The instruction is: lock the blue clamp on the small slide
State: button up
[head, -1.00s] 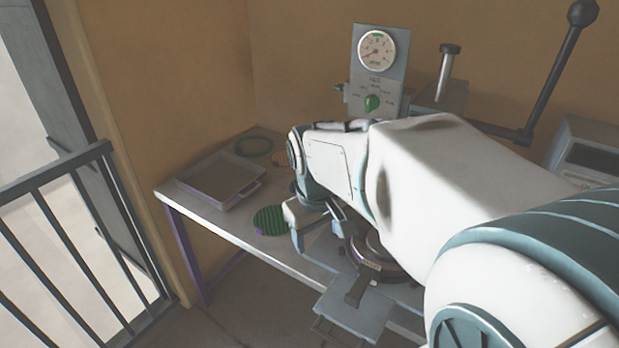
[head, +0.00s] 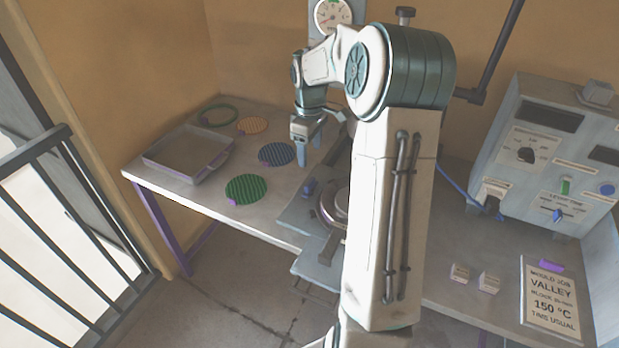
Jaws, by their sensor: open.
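My gripper (head: 308,142) is open and empty, pointing down above the table, left of the press. A small blue piece (head: 309,188), which looks like the blue clamp, sits on a grey slide plate (head: 294,213) below and apart from my gripper. Whether it is locked cannot be told at this size. A round metal ring (head: 324,207) on the plate is partly hidden by my arm. A front plate (head: 312,270) juts out past the table's front edge.
A control box (head: 545,150) and job card (head: 550,300) are right. My arm hides the press middle.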

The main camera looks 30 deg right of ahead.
aim_at(310, 182)
notch_tip(310, 182, down, 11)
jog(key=shift+f+p, duration=0.1)
jog(key=shift+p, duration=0.5)
jog(key=c, duration=1)
